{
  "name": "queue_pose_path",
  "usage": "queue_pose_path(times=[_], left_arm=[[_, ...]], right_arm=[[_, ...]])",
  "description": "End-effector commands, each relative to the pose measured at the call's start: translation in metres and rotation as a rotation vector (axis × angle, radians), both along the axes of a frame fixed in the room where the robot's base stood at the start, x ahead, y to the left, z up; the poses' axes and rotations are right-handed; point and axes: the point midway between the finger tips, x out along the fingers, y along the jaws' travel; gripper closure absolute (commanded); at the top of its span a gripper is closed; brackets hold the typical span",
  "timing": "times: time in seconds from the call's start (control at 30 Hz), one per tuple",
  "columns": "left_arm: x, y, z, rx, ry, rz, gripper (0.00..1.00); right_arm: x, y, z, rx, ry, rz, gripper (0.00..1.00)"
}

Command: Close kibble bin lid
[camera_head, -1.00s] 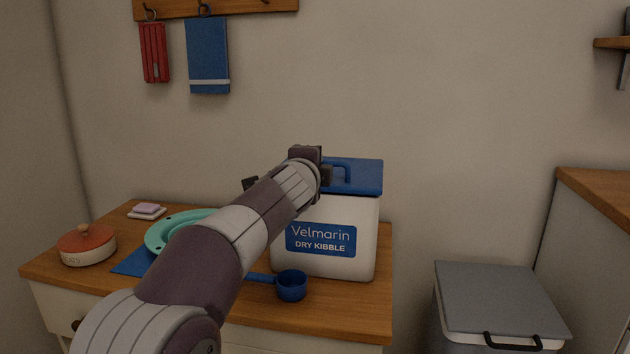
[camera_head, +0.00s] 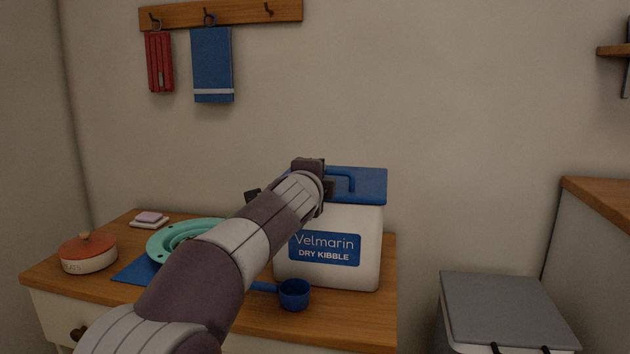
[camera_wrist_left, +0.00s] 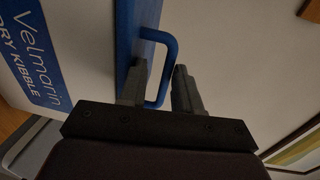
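The white kibble bin (camera_head: 370,240) stands on the wooden cabinet top, with its blue Velmarin label facing me. Its blue lid (camera_head: 370,184) lies over the top of the bin and looks flat; I cannot tell whether it is fully seated. A blue U-shaped handle (camera_head: 352,180) sticks up from the lid. My left gripper (camera_wrist_left: 158,88) is open at the lid, and the handle (camera_wrist_left: 172,60) passes between its fingers with a gap showing. My left arm hides the left part of the bin and lid. My right gripper is in neither view.
A blue scoop (camera_head: 294,295) lies in front of the bin. A green dish (camera_head: 165,240), a lidded pot (camera_head: 88,258) and a pink-and-white stack (camera_head: 149,219) are to the left. A grey-lidded box (camera_head: 505,308) stands lower right. The wall above is clear near the bin.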

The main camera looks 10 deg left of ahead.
Motion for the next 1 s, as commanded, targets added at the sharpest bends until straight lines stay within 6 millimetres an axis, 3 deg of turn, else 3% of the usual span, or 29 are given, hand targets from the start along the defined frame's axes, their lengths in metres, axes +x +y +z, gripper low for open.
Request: queue_pose_path(times=[0.17,0.4,0.6,1.0], left_arm=[[-0.023,0.000,-0.001,0.001,0.002,0.001,0.62],[-0.083,-0.001,0.010,0.000,-0.001,-0.001,0.62],[-0.118,-0.002,0.015,0.000,0.000,-0.001,0.62],[-0.126,-0.001,0.016,-0.009,0.001,0.001,0.62]], right_arm=[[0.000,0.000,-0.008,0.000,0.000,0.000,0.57],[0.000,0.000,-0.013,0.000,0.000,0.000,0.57],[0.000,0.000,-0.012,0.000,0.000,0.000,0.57],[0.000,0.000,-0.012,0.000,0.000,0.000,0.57]])
